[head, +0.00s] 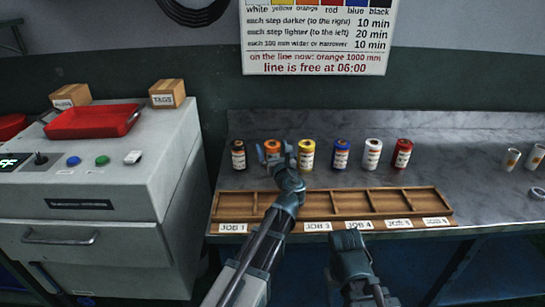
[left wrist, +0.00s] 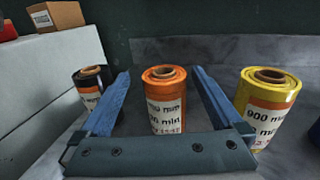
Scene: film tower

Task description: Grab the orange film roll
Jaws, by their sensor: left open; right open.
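The orange film roll (head: 272,147) stands upright on the grey metal bench, second from the left in a row of rolls. My left gripper (head: 275,153) reaches over the wooden tray to it and partly hides it in the head view. In the left wrist view the orange roll (left wrist: 165,98) stands between the two blue fingers of my left gripper (left wrist: 162,90), which are open with gaps on both sides. Its label faces me. My right gripper (head: 350,243) is low in front of the bench edge, away from the rolls; its fingertips are hard to make out.
A black roll (head: 238,155) and a yellow roll (head: 306,155) stand on either side of the orange one. Blue (head: 341,154), white (head: 372,154) and red (head: 402,153) rolls stand further right. A compartmented wooden tray (head: 330,213) lies in front. A grey machine (head: 90,180) stands left.

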